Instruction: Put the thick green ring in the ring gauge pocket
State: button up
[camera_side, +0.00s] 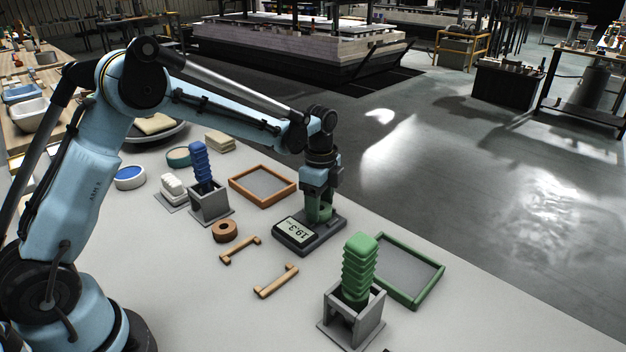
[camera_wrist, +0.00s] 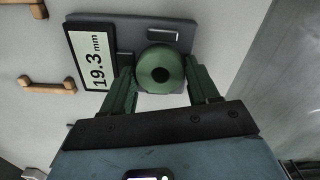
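The thick green ring (camera_wrist: 160,68) shows in the wrist view as a round green body with a small dark hole. It sits over the ring gauge (camera_wrist: 186,33), a grey and dark block whose display reads 19.3 mm. The gauge also shows in the side view (camera_side: 291,232). My gripper (camera_wrist: 160,78) points down at the gauge, one green finger on each side of the ring. Both fingers appear to touch it. In the side view my gripper (camera_side: 319,212) hides the ring and most of the pocket, so I cannot tell how deep the ring sits.
A green-rimmed tray (camera_side: 428,268) and a grey stand with a green ribbed column (camera_side: 359,266) stand right of the gauge. A wooden-rimmed tray (camera_side: 287,196), brown ring (camera_side: 225,237) and two wooden handles (camera_side: 241,250) (camera_side: 276,281) lie left. A blue ribbed column (camera_side: 201,163) rises behind.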

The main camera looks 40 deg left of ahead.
jog(key=o, duration=0.3)
jog(key=shift+r, duration=0.1)
notch_tip(320, 180, up, 12)
jog(key=s+r+n+t, duration=0.3)
jog(key=s+r+n, duration=0.1)
jog(key=s+n, duration=0.4)
jog(key=s+f+n+t, duration=0.4)
jog(key=s+n, duration=0.3)
jog(key=s, duration=0.4)
jog(key=shift+f, duration=0.65)
